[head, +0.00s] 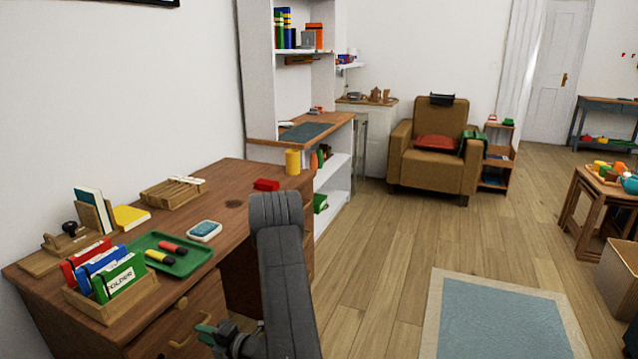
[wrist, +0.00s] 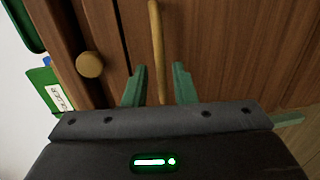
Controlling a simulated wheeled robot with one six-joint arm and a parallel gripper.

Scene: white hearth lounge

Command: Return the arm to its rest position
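My gripper (head: 208,333) is low in front of the wooden desk (head: 222,187), at the bottom of the head view; my dark arm reaches up beside it. In the wrist view its two green fingers (wrist: 158,72) are apart. A brass-coloured bar handle (wrist: 157,45) runs between them, with a visible gap on each side. The handle also shows in the head view (head: 190,331), just left of the gripper. How deep the fingers reach around it cannot be told. The gripper holds nothing.
A round knob (wrist: 89,65) is on the desk front. The desk top carries a green tray (head: 186,262) with markers, a folder rack (head: 122,307) and a yellow cup (head: 292,162). Open wooden floor (head: 380,250) and a rug (head: 500,320) lie to the right.

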